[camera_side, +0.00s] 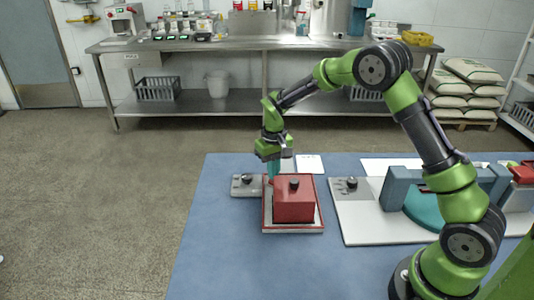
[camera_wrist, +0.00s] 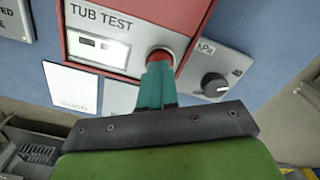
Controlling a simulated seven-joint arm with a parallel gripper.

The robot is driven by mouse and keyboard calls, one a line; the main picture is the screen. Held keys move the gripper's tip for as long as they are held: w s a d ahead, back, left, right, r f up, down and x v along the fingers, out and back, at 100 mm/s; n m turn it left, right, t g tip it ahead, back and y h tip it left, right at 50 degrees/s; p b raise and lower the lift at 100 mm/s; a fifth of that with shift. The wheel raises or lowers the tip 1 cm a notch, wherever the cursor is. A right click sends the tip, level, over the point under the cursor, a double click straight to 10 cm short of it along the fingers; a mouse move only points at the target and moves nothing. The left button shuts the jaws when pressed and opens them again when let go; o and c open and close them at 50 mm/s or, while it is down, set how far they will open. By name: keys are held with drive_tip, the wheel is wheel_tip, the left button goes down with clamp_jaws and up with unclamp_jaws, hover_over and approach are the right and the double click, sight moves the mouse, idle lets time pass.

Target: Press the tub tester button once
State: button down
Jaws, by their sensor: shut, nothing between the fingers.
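The tub tester (camera_side: 295,205) is a red box with a black knob on top, standing on a light plate on the blue table. In the wrist view its grey face (camera_wrist: 98,48) carries the words TUB TEST and a small display window. The red round button (camera_wrist: 161,55) sits at the right end of that face. My gripper (camera_wrist: 158,66) has its teal fingers shut and empty, with the tips over the button's near edge. The side view shows my gripper (camera_side: 272,176) pointing down at the tester's back left. Whether the tips touch the button cannot be told.
A kPa knob panel (camera_wrist: 215,78) lies beside the tester; it also shows in the side view (camera_side: 246,186). White labelled cards (camera_wrist: 72,86) lie close by. Right of the tester stand another knob panel (camera_side: 349,185) and a blue-grey frame (camera_side: 398,188). The table's left front (camera_side: 215,255) is clear.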

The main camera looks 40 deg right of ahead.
drive_tip(key=shift+f, duration=0.55)
idle(0.4)
wheel_tip(320, 180, up, 8)
drive_tip(key=shift+f, duration=0.25)
idle(0.9)
drive_tip(key=shift+r, duration=1.1)
idle(4.3)
